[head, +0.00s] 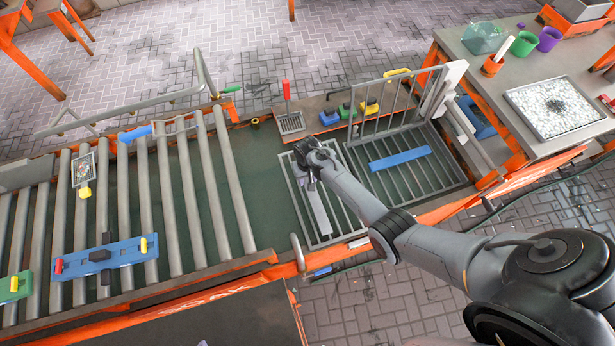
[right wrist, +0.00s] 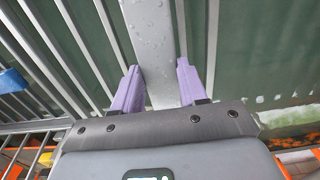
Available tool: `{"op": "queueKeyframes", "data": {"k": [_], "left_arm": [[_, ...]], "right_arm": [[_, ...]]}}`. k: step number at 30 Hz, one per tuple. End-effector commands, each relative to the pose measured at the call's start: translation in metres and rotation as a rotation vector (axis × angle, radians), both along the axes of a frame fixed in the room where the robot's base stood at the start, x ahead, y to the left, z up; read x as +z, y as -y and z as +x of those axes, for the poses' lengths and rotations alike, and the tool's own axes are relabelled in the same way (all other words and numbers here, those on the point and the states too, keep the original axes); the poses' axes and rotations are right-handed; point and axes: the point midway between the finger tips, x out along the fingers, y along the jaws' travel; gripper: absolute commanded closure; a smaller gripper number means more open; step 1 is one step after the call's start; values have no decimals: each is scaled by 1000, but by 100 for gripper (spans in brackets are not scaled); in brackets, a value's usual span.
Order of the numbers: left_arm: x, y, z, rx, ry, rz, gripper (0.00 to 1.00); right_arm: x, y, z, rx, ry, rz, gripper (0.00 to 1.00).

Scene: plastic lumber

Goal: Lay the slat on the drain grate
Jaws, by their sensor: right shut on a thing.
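My right gripper (head: 308,165) is over the left grate (head: 292,187), shut on a grey slat (head: 320,211). In the right wrist view the purple fingers (right wrist: 157,74) stand on both sides of the slat (right wrist: 152,30), which has water drops on it. The slat runs lengthwise over the grate bars; I cannot tell whether it touches them. A blue slat (head: 400,159) lies across the right grate (head: 440,178). My left gripper is not in view.
A barred gate (head: 385,108) stands upright behind the right grate. Small coloured blocks (head: 347,110) and a red-handled tool (head: 288,105) sit at the back. A roller conveyor (head: 170,205) is at left, a table with pots (head: 525,45) at right.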

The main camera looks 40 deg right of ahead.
Motion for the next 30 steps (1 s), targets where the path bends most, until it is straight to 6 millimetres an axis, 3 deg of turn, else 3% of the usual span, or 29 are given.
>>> {"op": "queueKeyframes", "data": {"k": [30], "left_arm": [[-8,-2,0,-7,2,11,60]], "right_arm": [[-11,0,0,0,1,0,96]]}}
